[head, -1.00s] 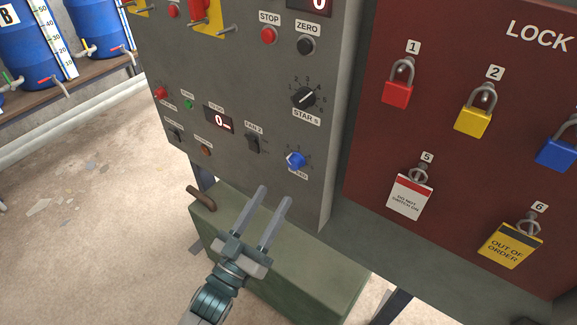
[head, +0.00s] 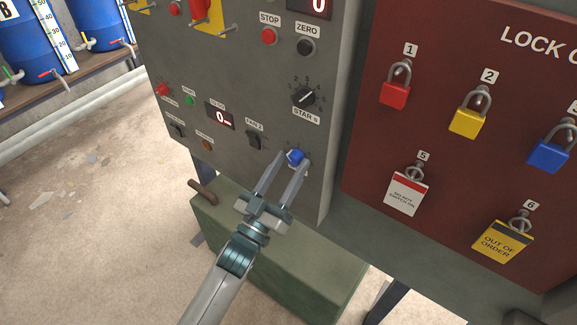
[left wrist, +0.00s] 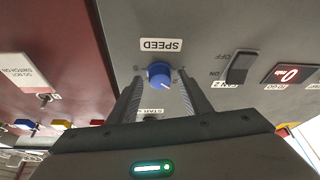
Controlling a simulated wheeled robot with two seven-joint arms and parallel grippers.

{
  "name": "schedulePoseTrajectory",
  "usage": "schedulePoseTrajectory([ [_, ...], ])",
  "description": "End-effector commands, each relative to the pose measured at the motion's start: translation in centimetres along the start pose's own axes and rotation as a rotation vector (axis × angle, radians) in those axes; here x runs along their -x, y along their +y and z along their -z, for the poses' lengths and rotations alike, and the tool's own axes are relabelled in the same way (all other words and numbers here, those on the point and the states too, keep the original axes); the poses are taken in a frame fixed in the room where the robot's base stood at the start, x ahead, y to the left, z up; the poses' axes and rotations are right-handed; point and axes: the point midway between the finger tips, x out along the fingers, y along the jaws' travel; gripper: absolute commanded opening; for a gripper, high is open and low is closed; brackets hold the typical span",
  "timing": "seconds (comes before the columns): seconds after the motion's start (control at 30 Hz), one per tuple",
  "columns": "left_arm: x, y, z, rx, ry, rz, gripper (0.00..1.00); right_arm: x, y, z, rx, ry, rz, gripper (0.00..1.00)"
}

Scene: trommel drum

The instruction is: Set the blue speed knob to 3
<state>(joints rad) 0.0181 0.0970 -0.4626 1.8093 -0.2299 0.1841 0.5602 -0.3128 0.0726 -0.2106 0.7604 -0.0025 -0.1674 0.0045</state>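The blue speed knob (head: 296,157) is on the lower right of the grey control panel (head: 335,110). It also shows in the left wrist view (left wrist: 159,75), under an upside-down SPEED label (left wrist: 161,45), with a pale pointer line on its face. My left gripper (head: 291,165) is open, its two fingers reaching up towards the knob. My right gripper is in neither view.
The black STAR knob (head: 304,97) is above the speed knob, and a FAN 2 rocker switch (head: 254,140) is to its left. A green box (head: 290,262) stands below the panel. The red lock board (head: 450,60) with padlocks is at the right.

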Motion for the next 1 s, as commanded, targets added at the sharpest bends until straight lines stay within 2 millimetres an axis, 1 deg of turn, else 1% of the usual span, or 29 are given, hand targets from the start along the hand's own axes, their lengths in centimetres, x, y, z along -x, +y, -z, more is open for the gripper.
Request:
schedulePoseTrajectory([
  [0.03,0.01,0.0,0.01,0.0,0.0,0.0,0.32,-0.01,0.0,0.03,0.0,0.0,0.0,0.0],
  [0.13,0.01,0.0,0.01,0.0,0.0,0.0,0.08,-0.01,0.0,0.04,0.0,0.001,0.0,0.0],
  [0.17,0.02,0.0,0.01,0.0,0.0,0.0,0.05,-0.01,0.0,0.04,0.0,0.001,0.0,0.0],
  [0.57,0.02,-0.06,0.01,-0.039,0.0,-0.016,0.05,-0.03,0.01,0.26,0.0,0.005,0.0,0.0],
  [0.77,0.0,-0.13,0.02,-0.126,0.0,-0.053,0.05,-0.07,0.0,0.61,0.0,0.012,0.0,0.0],
  [1.0,-0.01,-0.25,0.1,-0.295,0.0,-0.124,0.05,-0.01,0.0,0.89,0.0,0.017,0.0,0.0],
])
